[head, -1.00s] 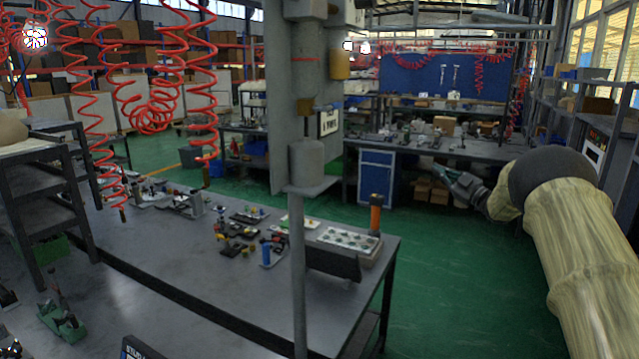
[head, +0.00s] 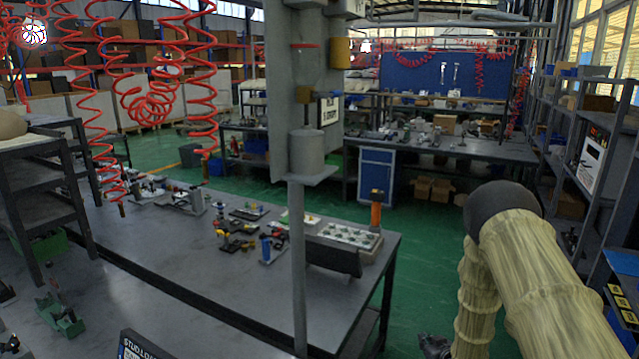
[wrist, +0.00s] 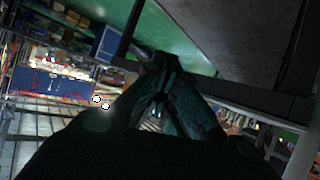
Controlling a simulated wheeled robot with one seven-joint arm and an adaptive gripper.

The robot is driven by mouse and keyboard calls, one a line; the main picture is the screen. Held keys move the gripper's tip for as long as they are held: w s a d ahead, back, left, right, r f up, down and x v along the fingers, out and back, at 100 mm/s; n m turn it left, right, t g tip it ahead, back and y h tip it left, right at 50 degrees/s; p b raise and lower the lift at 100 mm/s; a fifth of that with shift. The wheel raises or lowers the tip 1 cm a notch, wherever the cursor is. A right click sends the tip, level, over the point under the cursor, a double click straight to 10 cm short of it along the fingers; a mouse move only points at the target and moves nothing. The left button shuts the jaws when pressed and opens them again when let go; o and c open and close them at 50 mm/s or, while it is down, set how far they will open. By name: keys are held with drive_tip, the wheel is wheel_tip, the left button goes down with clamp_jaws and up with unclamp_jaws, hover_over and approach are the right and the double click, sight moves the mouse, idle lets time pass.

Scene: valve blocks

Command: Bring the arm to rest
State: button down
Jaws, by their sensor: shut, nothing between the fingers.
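My gripper (head: 433,346) shows at the bottom of the head view, low over the green floor and to the right of the near workbench (head: 330,283). My arm comes in from the right, folded with its forearm hanging down. In the wrist view my gripper (wrist: 160,62) has its dark fingers together at the tips, with nothing held between them. The gripper is apart from the bench and from the objects on it.
The workbench holds a white tray (head: 349,236), an orange cylinder (head: 376,214) and several valve parts. A grey post (head: 297,270) stands in front of it. A blue cabinet (head: 376,175) stands behind. Shelving (head: 590,170) lines the right side. Green floor (head: 420,235) lies clear between.

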drive_tip(key=s+a+f+m+g, duration=0.15)
drive_tip(key=s+f, duration=0.25)
drive_tip(key=s, duration=0.5)
drive_tip(key=s+a+f+g+h+b, duration=0.1)
drive_tip(key=s+a+f+g, duration=0.15)
drive_tip(key=s+f, duration=0.45)
drive_tip(key=s+a+f+m+g, duration=0.1)
drive_tip(key=s+a+f+g, duration=0.1)
drive_tip(key=s, duration=0.9)
drive_tip(key=s+a+g, duration=0.2)
drive_tip(key=s+g, duration=0.1)
drive_tip(key=s, duration=1)
drive_tip(key=s+a+g+b, duration=0.1)
drive_tip(key=s+a+g, duration=0.1)
drive_tip(key=s, duration=1.2)
drive_tip(key=shift+r+m+g+h, duration=0.4)
drive_tip(key=shift+m+g, duration=0.05)
drive_tip(key=shift+g, duration=0.05)
